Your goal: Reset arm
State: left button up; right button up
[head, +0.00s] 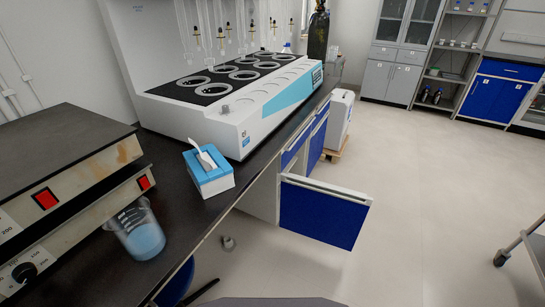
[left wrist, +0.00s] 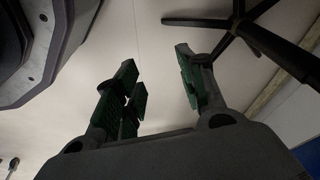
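My left gripper (left wrist: 160,85) shows in the left wrist view with its green-padded fingers spread apart. Nothing is between the fingers, and pale floor shows behind them. Neither gripper shows in the head view, so my right gripper is out of sight. The white multi distiller (head: 235,110) stands on the dark bench, with several round heating wells on top and glassware above it. A blue and white tissue box (head: 209,181) sits in front of it on the bench. A beaker of blue liquid (head: 143,237) stands near the bench's front edge.
A drawer with a blue front (head: 322,215) is pulled out below the bench (head: 190,215). Hot plates (head: 75,165) fill the bench's left end. A black chair base (left wrist: 240,22) lies beyond the left gripper's fingers. The floor (head: 430,190) to the right is mostly clear.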

pick_arm(q)
jog(key=s+a+f+p, duration=0.2)
jog(key=s+a+p, duration=0.1)
jog(key=s+p, duration=0.2)
jog(key=s+a+f+p, duration=0.1)
jog(key=s+a+p, duration=0.1)
jog(key=s+p, duration=0.4)
jog(key=s+a+f+g+p, duration=0.1)
jog(key=s+a+f+p, duration=0.1)
jog(key=s+p, duration=0.4)
jog(key=s+a, duration=0.1)
jog(key=s, duration=0.4)
jog(key=shift+a+f+y, duration=0.3)
jog(key=shift+a, duration=0.05)
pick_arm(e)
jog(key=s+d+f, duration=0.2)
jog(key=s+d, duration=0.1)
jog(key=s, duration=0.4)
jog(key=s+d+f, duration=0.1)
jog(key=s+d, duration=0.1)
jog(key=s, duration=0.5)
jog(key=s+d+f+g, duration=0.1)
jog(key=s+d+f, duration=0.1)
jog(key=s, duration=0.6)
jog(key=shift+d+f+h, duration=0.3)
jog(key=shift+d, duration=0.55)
pick_arm(q)
jog(key=shift+s, duration=0.1)
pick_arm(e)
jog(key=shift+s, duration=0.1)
